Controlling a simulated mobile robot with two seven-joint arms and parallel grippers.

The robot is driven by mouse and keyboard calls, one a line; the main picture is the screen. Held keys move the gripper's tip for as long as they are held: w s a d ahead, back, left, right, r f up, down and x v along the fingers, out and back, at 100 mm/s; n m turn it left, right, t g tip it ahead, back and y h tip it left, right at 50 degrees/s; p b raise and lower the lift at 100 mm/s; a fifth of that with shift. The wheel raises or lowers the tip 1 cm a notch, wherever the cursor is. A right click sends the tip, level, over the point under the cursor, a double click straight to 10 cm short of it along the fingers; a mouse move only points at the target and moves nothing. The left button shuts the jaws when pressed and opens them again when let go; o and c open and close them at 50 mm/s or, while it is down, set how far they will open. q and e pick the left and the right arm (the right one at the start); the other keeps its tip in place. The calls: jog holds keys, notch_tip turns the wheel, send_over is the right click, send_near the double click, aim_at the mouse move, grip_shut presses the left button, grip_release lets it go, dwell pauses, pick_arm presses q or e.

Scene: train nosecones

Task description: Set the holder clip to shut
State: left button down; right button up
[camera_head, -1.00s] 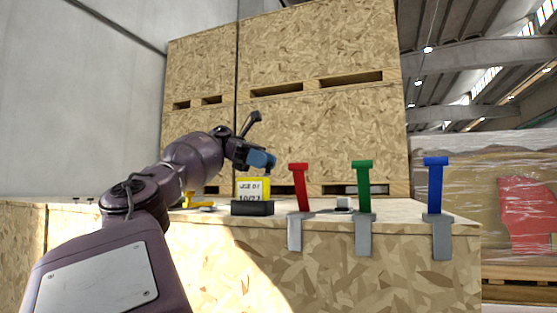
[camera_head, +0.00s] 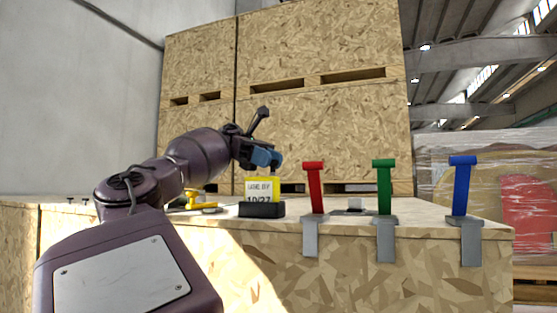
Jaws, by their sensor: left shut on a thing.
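My left gripper (camera_head: 269,160), with blue fingers, is just above and behind a yellow card (camera_head: 263,189) that stands upright in a black block (camera_head: 261,209) on the wooden box top. Its fingers look shut, but what is between them is too small and covered to make out. I cannot tell whether they touch the card. No part is clearly recognisable as the holder clip; the black block may be the holder. My right gripper is not in view.
Red (camera_head: 314,188), green (camera_head: 384,187) and blue (camera_head: 462,185) upright pieces stand in grey brackets on the front edge. A yellow object (camera_head: 201,208) lies at left. Tall wooden crates (camera_head: 330,135) close off the back.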

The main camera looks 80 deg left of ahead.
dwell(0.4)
pick_arm(q)
jog(key=c, duration=0.9)
grip_release()
jog(key=shift+c, duration=0.2)
jog(key=shift+a, duration=0.1)
